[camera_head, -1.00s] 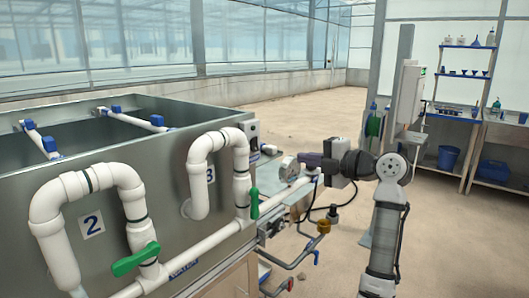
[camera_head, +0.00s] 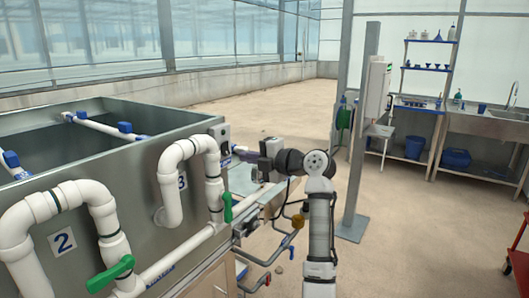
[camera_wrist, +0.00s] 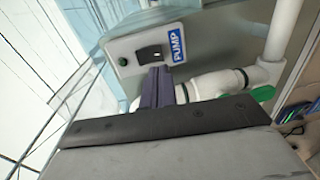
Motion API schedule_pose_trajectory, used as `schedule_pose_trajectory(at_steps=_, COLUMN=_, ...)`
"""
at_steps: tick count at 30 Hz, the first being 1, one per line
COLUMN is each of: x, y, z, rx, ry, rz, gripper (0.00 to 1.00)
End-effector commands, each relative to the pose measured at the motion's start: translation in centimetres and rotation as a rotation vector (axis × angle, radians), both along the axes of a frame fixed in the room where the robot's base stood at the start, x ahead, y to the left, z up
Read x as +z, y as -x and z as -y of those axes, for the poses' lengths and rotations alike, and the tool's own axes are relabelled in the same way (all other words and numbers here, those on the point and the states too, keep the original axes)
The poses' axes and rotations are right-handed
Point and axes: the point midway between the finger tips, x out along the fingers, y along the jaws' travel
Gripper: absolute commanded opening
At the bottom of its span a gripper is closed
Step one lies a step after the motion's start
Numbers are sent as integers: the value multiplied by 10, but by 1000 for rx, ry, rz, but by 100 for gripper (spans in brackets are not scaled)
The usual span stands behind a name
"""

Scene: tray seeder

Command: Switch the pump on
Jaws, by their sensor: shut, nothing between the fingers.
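The pump's grey switch box (camera_head: 221,136) is on the near right corner of the metal tank. Which way the rocker is set is too small to tell.
White pipes with green valve handles (camera_head: 110,274) run along the tank (camera_head: 130,170). One green handle (camera_head: 228,207) is below my gripper. A post with a grey cabinet (camera_head: 376,88) stands right of my arm. Open floor lies behind.

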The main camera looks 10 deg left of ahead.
Motion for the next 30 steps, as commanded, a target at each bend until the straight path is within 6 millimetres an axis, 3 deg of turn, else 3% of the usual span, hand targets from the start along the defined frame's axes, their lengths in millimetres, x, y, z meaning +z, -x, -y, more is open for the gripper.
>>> schedule_pose_trajectory(at_steps=3, x=1, y=-7, z=-21, rx=2, ry=1, rz=-4, gripper=0)
schedule_pose_trajectory(at_steps=9, x=-4, y=-15, z=-40, rx=1, ry=0, rz=-2, gripper=0)
schedule_pose_trajectory(at_steps=30, x=-12, y=-18, z=-49, rx=-2, ry=-44, rz=17, gripper=0)
